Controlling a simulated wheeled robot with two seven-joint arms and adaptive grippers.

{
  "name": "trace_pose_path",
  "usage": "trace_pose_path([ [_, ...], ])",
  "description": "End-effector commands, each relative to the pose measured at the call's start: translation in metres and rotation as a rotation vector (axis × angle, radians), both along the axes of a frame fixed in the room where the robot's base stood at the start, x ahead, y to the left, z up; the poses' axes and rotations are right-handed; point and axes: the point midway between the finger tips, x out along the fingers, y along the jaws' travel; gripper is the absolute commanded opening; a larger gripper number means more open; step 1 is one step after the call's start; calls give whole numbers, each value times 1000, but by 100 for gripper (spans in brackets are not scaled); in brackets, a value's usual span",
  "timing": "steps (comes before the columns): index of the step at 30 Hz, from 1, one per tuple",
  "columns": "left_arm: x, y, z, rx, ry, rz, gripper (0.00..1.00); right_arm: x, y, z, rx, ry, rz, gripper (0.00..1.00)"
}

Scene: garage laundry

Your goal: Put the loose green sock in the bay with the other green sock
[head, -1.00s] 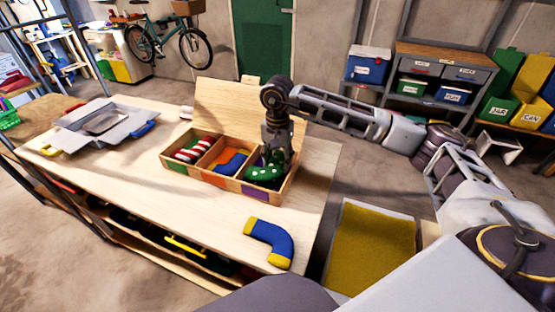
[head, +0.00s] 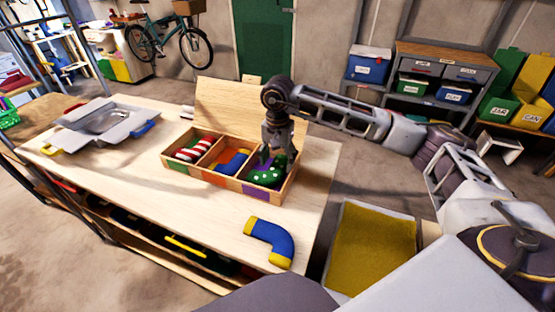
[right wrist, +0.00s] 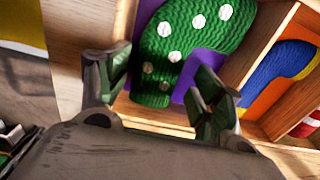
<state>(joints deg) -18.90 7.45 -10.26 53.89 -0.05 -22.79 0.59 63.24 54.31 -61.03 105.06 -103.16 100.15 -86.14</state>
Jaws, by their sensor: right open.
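A wooden box (head: 236,184) on the table has three bays. A green sock with white dots (head: 267,176) lies in the right bay, which is purple inside. It also shows in the right wrist view (right wrist: 190,45); I cannot tell whether a second green sock lies with it. No green sock shows loose on the table. My right gripper (head: 277,158) is over the right bay, pointing down. In the right wrist view its fingers (right wrist: 160,88) are apart, with the green sock beyond them and nothing clearly held. My left gripper is out of view.
A grey tray (head: 108,122) stands at the left.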

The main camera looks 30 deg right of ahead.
Motion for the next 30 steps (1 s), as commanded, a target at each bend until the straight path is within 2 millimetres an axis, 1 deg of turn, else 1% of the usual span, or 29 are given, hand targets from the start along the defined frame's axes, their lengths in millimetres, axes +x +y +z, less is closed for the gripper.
trace_pose_path([
  [5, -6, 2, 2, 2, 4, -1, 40, 0, -1, 6, -1, 0, -1, 69],
  [10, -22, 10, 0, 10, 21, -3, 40, 0, -1, 14, -1, -1, -1, 69],
  [13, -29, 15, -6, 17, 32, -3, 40, 1, 0, 29, 0, -3, 0, 69],
  [17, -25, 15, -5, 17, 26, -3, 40, 1, 0, 48, 0, -3, 0, 69],
  [25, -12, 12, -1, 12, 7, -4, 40, 1, 0, 89, 1, -4, 1, 69],
  [30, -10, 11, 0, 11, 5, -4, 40, 1, 0, 112, 0, -3, 0, 69],
])
